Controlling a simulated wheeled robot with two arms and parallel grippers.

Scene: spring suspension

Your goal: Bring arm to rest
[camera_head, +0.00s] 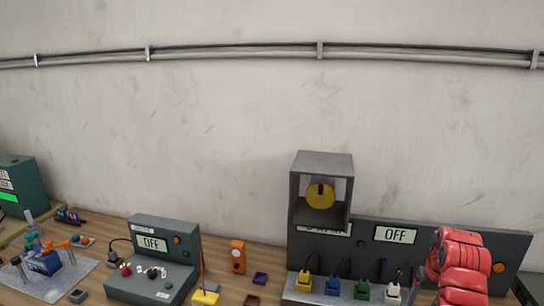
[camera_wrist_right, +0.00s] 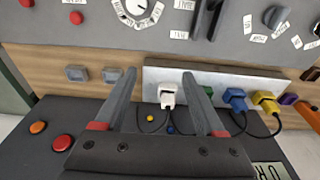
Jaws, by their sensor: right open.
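My right arm (camera_head: 460,262) is red and stands at the right of the head view, in front of a dark panel (camera_head: 475,240). In the right wrist view my right gripper (camera_wrist_right: 159,73) is open, its two dark fingers apart. A white plug (camera_wrist_right: 167,94) shows between the fingers in that picture and sits upright on a pale strip. I cannot tell whether the fingers touch it. The white plug also shows in the head view (camera_head: 393,291), just left of my right gripper, which is mostly hidden there. My left gripper is not in view.
Yellow (camera_head: 304,281), blue (camera_head: 333,284) and green (camera_head: 362,288) plugs stand in the same row. A grey box with a yellow disc (camera_head: 320,194) rises above the panel. A grey console (camera_head: 150,272) reading OFF and an orange device (camera_head: 238,256) stand further left.

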